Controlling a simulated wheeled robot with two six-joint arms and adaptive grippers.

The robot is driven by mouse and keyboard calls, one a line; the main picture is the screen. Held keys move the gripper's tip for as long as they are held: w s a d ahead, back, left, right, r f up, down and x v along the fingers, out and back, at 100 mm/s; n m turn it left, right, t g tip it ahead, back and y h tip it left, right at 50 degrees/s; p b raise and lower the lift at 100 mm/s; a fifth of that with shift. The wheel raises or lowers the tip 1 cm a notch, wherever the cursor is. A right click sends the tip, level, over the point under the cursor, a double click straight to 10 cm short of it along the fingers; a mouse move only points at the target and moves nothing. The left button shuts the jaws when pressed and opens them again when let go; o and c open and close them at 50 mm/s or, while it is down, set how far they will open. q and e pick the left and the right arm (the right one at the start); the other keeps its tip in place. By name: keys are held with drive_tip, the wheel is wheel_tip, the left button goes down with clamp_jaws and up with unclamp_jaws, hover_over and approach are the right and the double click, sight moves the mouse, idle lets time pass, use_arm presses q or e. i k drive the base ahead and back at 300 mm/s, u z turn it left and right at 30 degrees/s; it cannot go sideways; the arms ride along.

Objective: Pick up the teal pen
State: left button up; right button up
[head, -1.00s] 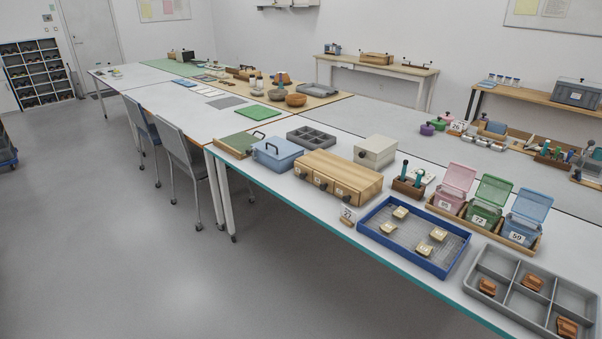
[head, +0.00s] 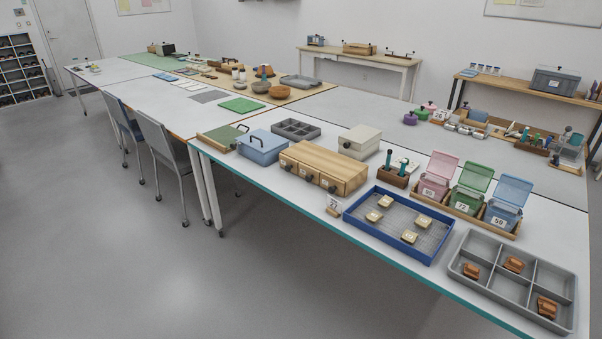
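Two upright teal, pen-like items stand in a small brown wooden holder (head: 393,179) on the near table, behind the blue tray. The left teal item (head: 388,160) is the taller one in the picture. The right teal item (head: 413,166) stands beside it. More small teal upright items (head: 537,137) show on the table at the far right. They are too small to tell whether any is a pen. Neither of my grippers is in view.
Pink, green and blue lidded boxes (head: 503,216) stand right of the holder. A wooden drawer box (head: 322,168) stands left. Grey floor is open before the table.

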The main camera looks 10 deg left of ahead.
sight(403, 167)
drive_tip(key=z, duration=0.4)
drive_tip(key=k, duration=0.5)
drive_tip(key=z, duration=1)
drive_tip(key=i, duration=1.1)
drive_tip(key=u, duration=1.05)
drive_tip(key=i, duration=0.25)
drive_tip(key=u, duration=0.2)
